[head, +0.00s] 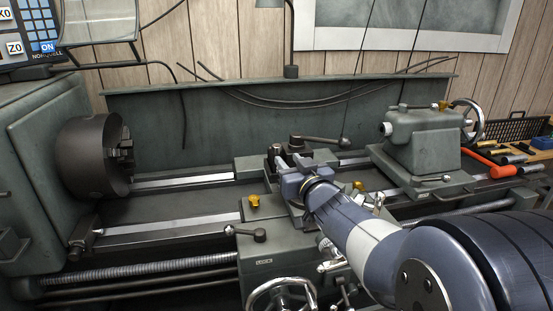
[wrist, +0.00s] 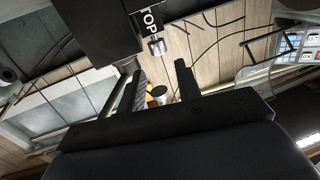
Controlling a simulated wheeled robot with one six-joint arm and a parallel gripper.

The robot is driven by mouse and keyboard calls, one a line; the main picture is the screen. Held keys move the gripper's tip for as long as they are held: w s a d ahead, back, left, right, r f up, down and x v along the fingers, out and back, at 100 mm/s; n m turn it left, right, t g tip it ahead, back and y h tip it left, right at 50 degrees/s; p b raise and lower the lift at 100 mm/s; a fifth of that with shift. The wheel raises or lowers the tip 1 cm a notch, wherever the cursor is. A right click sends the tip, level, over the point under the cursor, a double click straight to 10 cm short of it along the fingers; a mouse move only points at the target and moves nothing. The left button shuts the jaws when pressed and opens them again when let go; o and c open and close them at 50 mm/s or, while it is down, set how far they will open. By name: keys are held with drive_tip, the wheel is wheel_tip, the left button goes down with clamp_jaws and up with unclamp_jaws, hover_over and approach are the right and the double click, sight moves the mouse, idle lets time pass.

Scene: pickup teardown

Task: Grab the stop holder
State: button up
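A dark block (wrist: 95,25) fills the top of the wrist view. Its white label reads "TOP", cut off at the picture's upper edge, and a shiny metal piece sticks out below the label. This looks like the stop holder. My gripper (wrist: 159,68) has its two black fingers apart, with nothing held between them; the block is just beyond the fingertips. In the head view my gripper (head: 281,166) is over the lathe carriage, beside the tool post. The stop holder cannot be told apart clearly there, as my arm and the tool post crowd it.
The lathe chuck (head: 94,156) is at left and the tailstock (head: 420,140) at right. A clamp lever (head: 320,141) stands close behind my gripper. The carriage handwheel (head: 282,295) is in front. Orange-handled tools (head: 489,165) lie on the right bench. The bed between chuck and carriage is clear.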

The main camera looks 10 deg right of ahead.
sight(279, 147)
drive_tip(key=w, duration=0.6)
drive_tip(key=w+a+p, duration=0.1)
drive_tip(key=w, duration=0.2)
drive_tip(key=shift+a+r, duration=0.1)
drive_tip(key=shift+c, duration=0.5)
clamp_jaws()
idle(0.8)
drive_tip(key=shift+r, duration=0.1)
